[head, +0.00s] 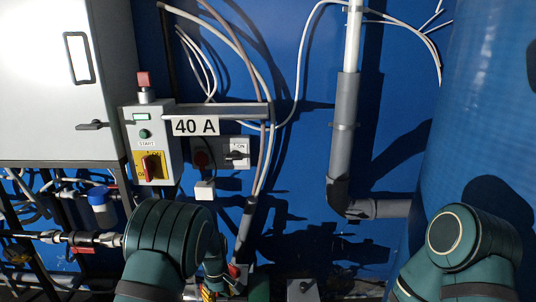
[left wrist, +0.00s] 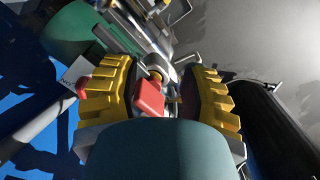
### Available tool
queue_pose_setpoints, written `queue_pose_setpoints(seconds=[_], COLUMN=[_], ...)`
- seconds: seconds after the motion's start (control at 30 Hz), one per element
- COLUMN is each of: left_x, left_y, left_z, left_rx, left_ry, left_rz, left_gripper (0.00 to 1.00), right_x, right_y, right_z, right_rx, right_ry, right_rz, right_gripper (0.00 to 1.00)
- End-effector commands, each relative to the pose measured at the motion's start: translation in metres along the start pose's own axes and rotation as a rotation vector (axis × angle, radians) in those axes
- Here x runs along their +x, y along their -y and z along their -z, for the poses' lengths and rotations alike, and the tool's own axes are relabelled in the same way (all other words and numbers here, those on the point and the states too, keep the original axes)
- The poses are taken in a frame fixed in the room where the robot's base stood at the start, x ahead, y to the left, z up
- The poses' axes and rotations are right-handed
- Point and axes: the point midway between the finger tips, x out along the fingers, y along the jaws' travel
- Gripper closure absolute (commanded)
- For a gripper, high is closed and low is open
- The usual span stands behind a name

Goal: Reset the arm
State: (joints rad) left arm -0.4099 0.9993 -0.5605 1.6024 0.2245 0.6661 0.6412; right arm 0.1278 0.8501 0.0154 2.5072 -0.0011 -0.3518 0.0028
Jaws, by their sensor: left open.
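My left arm enters the head view from below. Its gripper is mostly hidden there, with only a little yellow showing low behind the arm. In the left wrist view my left gripper (left wrist: 158,82) is open, its yellow ribbed fingers standing on either side of a red handle (left wrist: 150,97) on a metal fitting. The fingers look apart from the handle, but contact cannot be told for certain. In the head view a small red part (head: 233,270) shows just beside the left wrist. My right arm is at the lower right, and its gripper is out of view.
A control box (head: 150,122) with a red-yellow switch stands left of centre, beside a "40 A" sign (head: 195,126). A grey cabinet (head: 45,100), a grey vertical pipe (head: 344,125) and a large blue tank (head: 490,120) surround the arms. Cables hang on the blue wall.

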Motion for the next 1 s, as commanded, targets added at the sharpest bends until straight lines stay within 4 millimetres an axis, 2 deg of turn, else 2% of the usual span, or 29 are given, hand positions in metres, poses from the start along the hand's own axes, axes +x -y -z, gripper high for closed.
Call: queue_pose_setpoints(seconds=[0.03, 0.23, 0.37, 0.4, 0.5, 0.6, 0.7, 0.8, 1.0], left_x=[0.013, 0.06, 0.084, 0.088, 0.09, 0.084, 0.077, 0.072, 0.071], left_y=[0.013, 0.058, 0.091, 0.1, 0.118, 0.13, 0.136, 0.139, 0.14], left_z=[-0.006, -0.043, -0.089, -0.105, -0.145, -0.176, -0.197, -0.207, -0.209], left_rx=[0.017, 0.145, 0.269, 0.315, 0.42, 0.504, 0.561, 0.592, 0.601], left_ry=[0.013, 0.043, 0.061, 0.063, 0.055, 0.039, 0.021, 0.008, 0.003], left_rz=[-0.005, -0.051, -0.114, -0.141, -0.214, -0.28, -0.328, -0.354, -0.361], left_gripper=[0.56, 0.56, 0.56, 0.56, 0.56, 0.56, 0.56, 0.56, 0.56], right_x=[0.001, 0.001, 0.0, 0.0, 0.001, 0.0, 0.0, 0.0, 0.001], right_y=[0.0, 0.0, 0.0, 0.0, 0.0, 0.0, 0.0, 0.0, 0.0], right_z=[0.0, 0.0, 0.0, 0.0, 0.0, 0.0, 0.0, 0.0, 0.0], right_rx=[-0.001, -0.001, 0.0, -0.001, -0.001, -0.001, -0.001, -0.001, 0.0], right_ry=[-0.001, -0.001, 0.0, 0.0, -0.001, 0.0, 0.0, 0.0, 0.0], right_rz=[0.0, 0.0, 0.0, 0.0, 0.0, 0.0, 0.0, 0.0, 0.0], right_gripper=[0.53, 0.53, 0.53, 0.53, 0.53, 0.53, 0.53, 0.53, 0.53])
